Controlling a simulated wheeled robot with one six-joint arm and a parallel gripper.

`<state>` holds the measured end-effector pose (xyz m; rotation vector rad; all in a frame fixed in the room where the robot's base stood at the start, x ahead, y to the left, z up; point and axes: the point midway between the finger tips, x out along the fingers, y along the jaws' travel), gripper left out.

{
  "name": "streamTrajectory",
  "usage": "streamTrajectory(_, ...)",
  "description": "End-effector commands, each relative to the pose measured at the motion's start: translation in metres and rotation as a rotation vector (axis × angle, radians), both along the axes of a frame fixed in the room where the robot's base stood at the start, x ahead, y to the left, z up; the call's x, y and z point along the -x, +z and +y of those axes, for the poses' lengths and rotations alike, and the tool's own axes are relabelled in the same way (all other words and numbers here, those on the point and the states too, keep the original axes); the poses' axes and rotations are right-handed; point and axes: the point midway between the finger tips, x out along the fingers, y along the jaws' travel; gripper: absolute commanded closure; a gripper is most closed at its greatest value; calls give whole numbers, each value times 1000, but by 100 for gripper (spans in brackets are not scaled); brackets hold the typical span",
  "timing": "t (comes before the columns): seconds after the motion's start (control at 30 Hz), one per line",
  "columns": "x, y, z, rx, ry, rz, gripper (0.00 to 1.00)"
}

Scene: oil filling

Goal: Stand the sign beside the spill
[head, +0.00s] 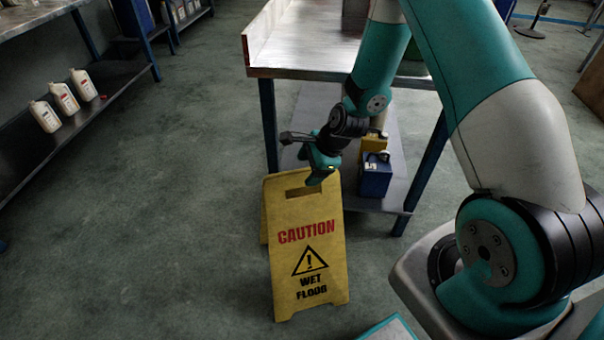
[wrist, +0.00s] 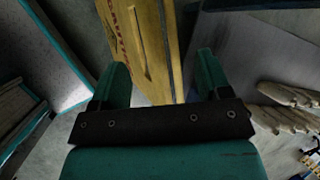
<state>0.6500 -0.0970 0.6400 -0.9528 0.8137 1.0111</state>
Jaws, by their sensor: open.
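The yellow caution sign (head: 308,240) stands upright on the floor in front of the workbench, its legs spread. A handle slot is cut near its top. My gripper (head: 320,170) is at the top edge of the sign, pointing down. In the wrist view, the sign (wrist: 148,35) reaches in between and beyond the two open teal fingers of my gripper (wrist: 163,75). A gap shows beside each finger, and I cannot tell whether either touches the sign. No spill can be made out in either view.
The workbench (head: 330,73) stands behind the sign. Its lower shelf (head: 397,190) holds a blue box (head: 375,178) and a yellow one (head: 373,142). Several white bottles (head: 64,98) stand on a low shelf at left. The floor (head: 150,230) left of the sign is clear.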

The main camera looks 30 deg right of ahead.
Motion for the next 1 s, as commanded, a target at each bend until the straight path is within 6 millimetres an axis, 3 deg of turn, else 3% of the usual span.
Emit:
streamTrajectory(0.1,8,27,-9,0,-2,-2,29)
streamTrajectory(0.37,20,57,-20,0,2,-1,29)
streamTrajectory(0.47,22,71,-14,12,59,-16,29)
streamTrajectory(0.53,25,90,1,36,177,-44,29)
streamTrajectory(0.67,47,150,48,115,574,-143,29)
streamTrajectory(0.8,101,218,101,213,1121,-292,29)
streamTrajectory(0.9,149,254,126,275,1492,-402,29)
streamTrajectory(1.0,192,278,139,320,1800,-501,29)
